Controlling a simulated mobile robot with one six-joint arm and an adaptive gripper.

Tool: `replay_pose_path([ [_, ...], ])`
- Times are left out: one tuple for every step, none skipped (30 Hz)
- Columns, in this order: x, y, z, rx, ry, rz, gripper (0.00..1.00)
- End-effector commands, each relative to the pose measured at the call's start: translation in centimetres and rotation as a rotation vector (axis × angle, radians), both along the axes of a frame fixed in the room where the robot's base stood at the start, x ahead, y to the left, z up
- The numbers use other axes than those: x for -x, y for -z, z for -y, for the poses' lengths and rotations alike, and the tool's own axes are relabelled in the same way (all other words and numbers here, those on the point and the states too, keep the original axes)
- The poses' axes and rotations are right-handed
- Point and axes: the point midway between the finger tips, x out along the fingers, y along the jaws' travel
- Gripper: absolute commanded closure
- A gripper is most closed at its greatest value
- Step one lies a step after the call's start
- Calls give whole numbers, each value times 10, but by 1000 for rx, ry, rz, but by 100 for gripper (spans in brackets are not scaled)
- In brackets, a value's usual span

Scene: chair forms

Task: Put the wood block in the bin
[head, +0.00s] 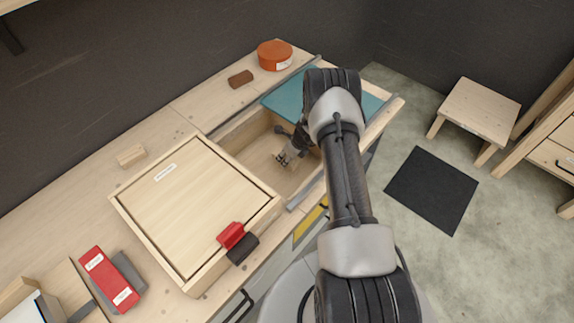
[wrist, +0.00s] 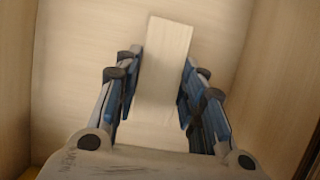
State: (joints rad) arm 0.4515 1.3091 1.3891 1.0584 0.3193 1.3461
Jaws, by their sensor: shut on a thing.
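A pale wood block (wrist: 167,38) lies between the blue-padded fingers of my gripper (wrist: 164,62), which are closed on its sides. In the head view my gripper (head: 282,158) hangs down inside the open pale wooden bin (head: 262,145) in the bench. I cannot make out the held block in the head view. The bin's pale walls (wrist: 58,60) and floor surround the block in the wrist view. Whether the block touches the floor I cannot tell. Another small pale wood block (head: 131,155) rests on the bench at the left.
A lidded wooden box (head: 195,205) stands left of the bin, with a red and black clamp (head: 232,236) on its front edge. A teal panel (head: 285,97) covers the bin's far end. An orange tub (head: 274,55) and brown block (head: 240,79) sit behind.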

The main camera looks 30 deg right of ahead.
Motion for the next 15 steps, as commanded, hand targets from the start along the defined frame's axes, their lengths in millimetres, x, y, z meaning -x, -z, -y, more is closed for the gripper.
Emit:
replay_pose_path([
  [0,5,0,-1,0,-1,87],
  [1,8,0,-1,0,-1,87],
  [1,14,-1,-1,-1,-3,87],
  [1,19,-1,-1,-1,-3,87],
  [1,24,0,-1,1,-2,87],
  [1,31,-1,-1,1,-2,87],
  [1,36,0,-1,1,-2,87],
  [1,39,0,-1,1,-2,87],
  [1,42,0,-1,1,-1,87],
  [1,43,0,0,0,-1,87],
  [0,43,0,0,0,0,87],
  [0,42,0,0,-1,0,87],
  [0,42,0,0,-1,0,87],
  [0,42,0,0,0,0,87],
  [0,41,0,0,0,0,87],
])
